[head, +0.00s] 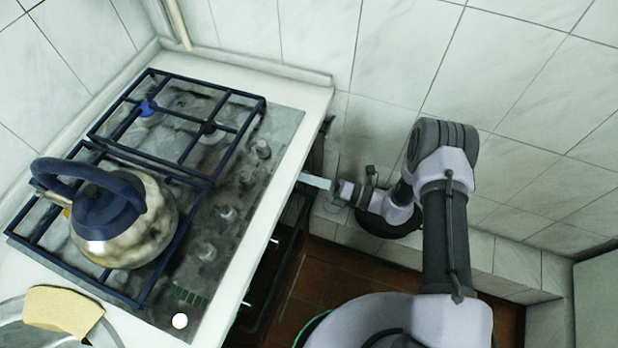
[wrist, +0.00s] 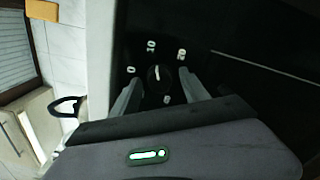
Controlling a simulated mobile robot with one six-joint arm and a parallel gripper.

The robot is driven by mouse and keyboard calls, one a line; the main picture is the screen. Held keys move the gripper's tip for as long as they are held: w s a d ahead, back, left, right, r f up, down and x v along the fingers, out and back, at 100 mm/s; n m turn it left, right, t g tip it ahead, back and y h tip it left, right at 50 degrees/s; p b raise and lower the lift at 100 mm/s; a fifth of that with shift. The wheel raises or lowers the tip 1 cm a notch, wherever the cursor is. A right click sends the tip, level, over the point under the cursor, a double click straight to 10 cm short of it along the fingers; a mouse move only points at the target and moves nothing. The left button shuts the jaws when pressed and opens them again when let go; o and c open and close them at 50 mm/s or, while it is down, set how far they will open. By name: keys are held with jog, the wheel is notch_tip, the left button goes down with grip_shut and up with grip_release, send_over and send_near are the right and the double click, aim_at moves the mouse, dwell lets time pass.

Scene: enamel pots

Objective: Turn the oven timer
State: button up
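The oven timer is a dark round knob (wrist: 159,78) on a black panel in the wrist view. White numerals, among them 0, 10 and 20, stand around it, and a pale pointer mark shows on its face. My gripper (wrist: 158,80) is open, with one finger to each side of the knob and a gap visible on both sides. I cannot tell how deep the knob sits between the fingers. In the head view my gripper (head: 313,181) is at the stove's front, below the worktop edge; the timer is hidden there.
A kettle (head: 150,225) stands on the dark grates of the hob (head: 265,125). Several hob knobs line its front strip. A yellow sponge (head: 62,309) lies at lower left. A tiled wall (head: 520,80) is close behind my arm.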

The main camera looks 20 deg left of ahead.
jog(key=s+d+p, duration=0.1)
jog(key=d+p, duration=0.2)
jog(key=d, duration=1.4)
jog(key=shift+s+d, duration=0.15)
jog(key=shift+d, duration=0.05)
notch_tip(320, 180, up, 23)
jog(key=s+n+g+h, duration=0.2)
jog(key=n+g+h, duration=0.2)
jog(key=n+h, duration=0.7)
jog(key=s+d+r+n+t+h, duration=0.2)
jog(key=s+r+n+t, duration=0.2)
jog(key=s+r+n, duration=0.3)
jog(key=s+d+r+n+t+h, duration=0.3)
jog(key=s+r+n+t, duration=0.1)
jog(key=s+r+n, duration=0.3)
jog(key=shift+s+d+r+n+t, duration=0.3)
jog(key=shift+r+n, duration=0.15)
jog(key=shift+n, duration=0.75)
